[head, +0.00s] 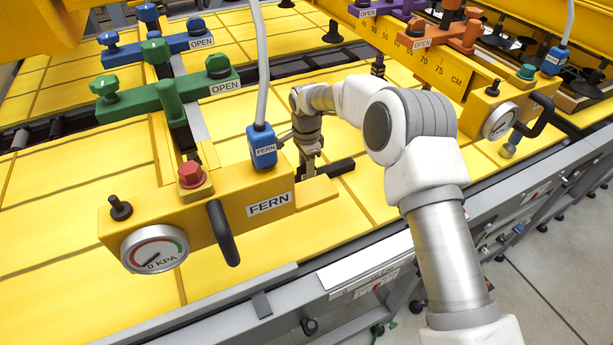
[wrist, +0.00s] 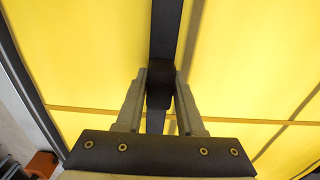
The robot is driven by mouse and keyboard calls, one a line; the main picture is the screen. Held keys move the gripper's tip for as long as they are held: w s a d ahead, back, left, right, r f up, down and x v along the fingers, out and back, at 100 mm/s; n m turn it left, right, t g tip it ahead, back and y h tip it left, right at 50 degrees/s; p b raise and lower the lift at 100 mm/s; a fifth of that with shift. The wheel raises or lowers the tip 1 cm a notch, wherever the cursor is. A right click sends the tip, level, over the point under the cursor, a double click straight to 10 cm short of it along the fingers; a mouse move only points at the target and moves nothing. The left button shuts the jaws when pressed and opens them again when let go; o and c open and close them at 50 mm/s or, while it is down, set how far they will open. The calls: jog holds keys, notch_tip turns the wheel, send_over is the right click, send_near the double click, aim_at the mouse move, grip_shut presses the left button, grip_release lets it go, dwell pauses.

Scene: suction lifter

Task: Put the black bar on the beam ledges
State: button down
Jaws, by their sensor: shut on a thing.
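The black bar is gripped near one end by my gripper (head: 308,176); its free part (head: 340,168) sticks out to the right of the fingers in the head view. In the wrist view the bar (wrist: 166,30) runs from the top edge down between the two fingers of my gripper (wrist: 160,88), which are shut on it. A shadow lies beside it on the yellow surface. The yellow FERN beam (head: 225,203) is left of my gripper, with a low yellow ledge (head: 318,192) at its near right end. I cannot tell whether the bar touches anything below.
A pressure gauge (head: 154,250) and black handle (head: 222,232) are on the beam's near end. A second yellow beam (head: 435,68) stands at right. Yellow panels between the beams are mostly clear.

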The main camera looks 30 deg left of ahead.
jog(key=shift+r, duration=0.1)
jog(key=shift+r, duration=0.45)
jog(key=r, duration=0.1)
jog(key=d+r+b, duration=0.1)
jog(key=r, duration=0.1)
jog(key=shift+w+r, duration=0.1)
jog(key=shift+r, duration=0.2)
jog(key=d+r+b, duration=0.2)
jog(key=d+r, duration=0.4)
jog(key=d, duration=0.3)
jog(key=s+d+r+p, duration=0.1)
jog(key=s+d+r, duration=0.3)
jog(key=r, duration=0.5)
jog(key=s+d+r+p, duration=0.25)
jog(key=s+r, duration=0.25)
jog(key=r, duration=0.5)
jog(key=s+d+r+p, duration=0.1)
jog(key=s+d+r, duration=0.35)
jog(key=r, duration=0.45)
notch_tip(320, 180, down, 9)
jog(key=shift+w+d+f, duration=0.1)
jog(key=shift+f, duration=0.05)
